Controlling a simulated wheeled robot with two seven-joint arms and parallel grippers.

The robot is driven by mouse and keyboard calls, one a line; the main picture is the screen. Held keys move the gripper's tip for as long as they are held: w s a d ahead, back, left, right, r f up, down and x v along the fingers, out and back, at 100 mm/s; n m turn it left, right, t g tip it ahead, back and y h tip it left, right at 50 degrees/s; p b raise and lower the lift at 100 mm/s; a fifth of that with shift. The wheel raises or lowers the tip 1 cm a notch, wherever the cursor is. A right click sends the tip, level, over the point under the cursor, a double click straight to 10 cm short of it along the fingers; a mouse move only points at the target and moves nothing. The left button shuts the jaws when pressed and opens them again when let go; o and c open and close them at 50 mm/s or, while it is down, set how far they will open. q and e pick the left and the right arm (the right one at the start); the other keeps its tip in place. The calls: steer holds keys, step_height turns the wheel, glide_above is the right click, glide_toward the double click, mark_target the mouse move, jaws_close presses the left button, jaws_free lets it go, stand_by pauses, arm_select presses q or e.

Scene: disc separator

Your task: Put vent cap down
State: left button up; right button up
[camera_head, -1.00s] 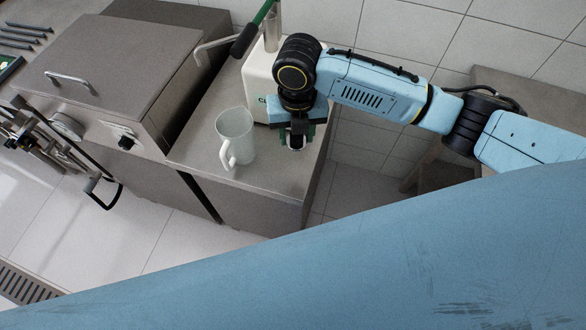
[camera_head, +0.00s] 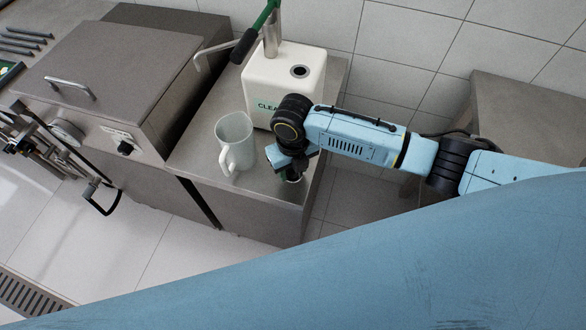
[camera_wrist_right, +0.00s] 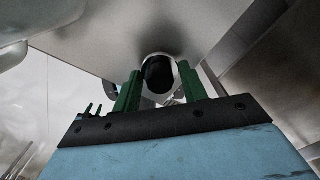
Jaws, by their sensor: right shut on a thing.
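My right gripper (camera_head: 291,170) hangs over the front right part of the steel counter (camera_head: 205,165), pointing down beside the white pitcher. In the right wrist view its green fingers (camera_wrist_right: 160,90) are shut on the vent cap (camera_wrist_right: 160,74), a pale ring-like piece with a dark hollow. In the head view only a small light part of the cap shows under the fingers. I cannot tell whether the cap touches the counter. The white machine (camera_head: 285,95) behind has a round dark opening (camera_head: 300,71) on its top. My left gripper is not in view.
The white pitcher (camera_head: 235,143) stands just left of my right gripper. A green-handled lever (camera_head: 258,30) rises over the machine. A steel lidded unit (camera_head: 110,75) adjoins the counter on the left. The counter's front and right edges are close to the gripper.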

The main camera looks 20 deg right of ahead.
steer(key=shift+f, duration=0.4)
steer(key=shift+f, duration=0.15)
steer(key=o, duration=1.2)
step_height(320, 180, up, 12)
steer(key=shift+r+p, duration=0.2)
steer(key=shift+p, duration=0.5)
